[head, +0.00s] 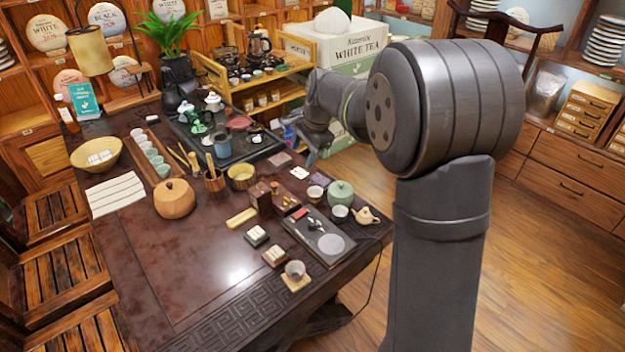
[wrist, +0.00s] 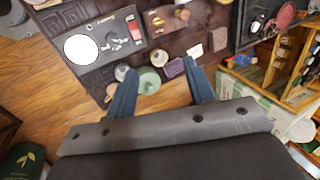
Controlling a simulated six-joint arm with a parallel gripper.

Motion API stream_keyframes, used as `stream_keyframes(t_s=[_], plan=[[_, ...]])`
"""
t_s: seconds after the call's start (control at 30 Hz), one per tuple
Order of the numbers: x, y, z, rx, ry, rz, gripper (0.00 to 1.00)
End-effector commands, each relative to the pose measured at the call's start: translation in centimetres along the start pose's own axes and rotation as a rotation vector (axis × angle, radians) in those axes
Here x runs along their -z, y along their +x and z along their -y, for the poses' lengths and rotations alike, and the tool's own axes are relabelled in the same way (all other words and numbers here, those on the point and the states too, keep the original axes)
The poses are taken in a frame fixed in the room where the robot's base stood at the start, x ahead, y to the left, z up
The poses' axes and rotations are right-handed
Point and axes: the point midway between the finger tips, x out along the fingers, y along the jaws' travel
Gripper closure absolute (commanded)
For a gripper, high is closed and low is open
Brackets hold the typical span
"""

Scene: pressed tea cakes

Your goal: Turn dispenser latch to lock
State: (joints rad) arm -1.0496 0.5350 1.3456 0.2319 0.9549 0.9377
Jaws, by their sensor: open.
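I cannot pick out a dispenser latch for certain in either view. A green glass vessel (head: 197,128) with small dark parts stands on the dark tea tray in the head view; whether it is the dispenser I cannot tell. My gripper (head: 312,158) is beyond the right edge of the table, right of that tray. In the wrist view my gripper (wrist: 161,67) shows two blue fingers spread apart, with nothing held between them.
A wooden shelf rack (head: 240,92) with cups and a White Tea carton (head: 345,48) stand behind the gripper. Cups, a teapot (head: 366,215) and a dark board (head: 300,236) crowd the table's right side. The table's front left (head: 160,275) is clear.

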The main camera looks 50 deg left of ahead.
Motion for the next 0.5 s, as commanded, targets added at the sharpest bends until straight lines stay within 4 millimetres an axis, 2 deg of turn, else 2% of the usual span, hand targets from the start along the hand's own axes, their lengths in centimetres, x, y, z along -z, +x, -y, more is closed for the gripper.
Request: stream_keyframes(t_s=[0.3, 0.5], plan=[[0.3, 5.4, 5.0, -0.236, -0.011, 0.018, 0.51], [0.2, 7.5, 6.5, -0.343, 0.001, -0.001, 0.51]])
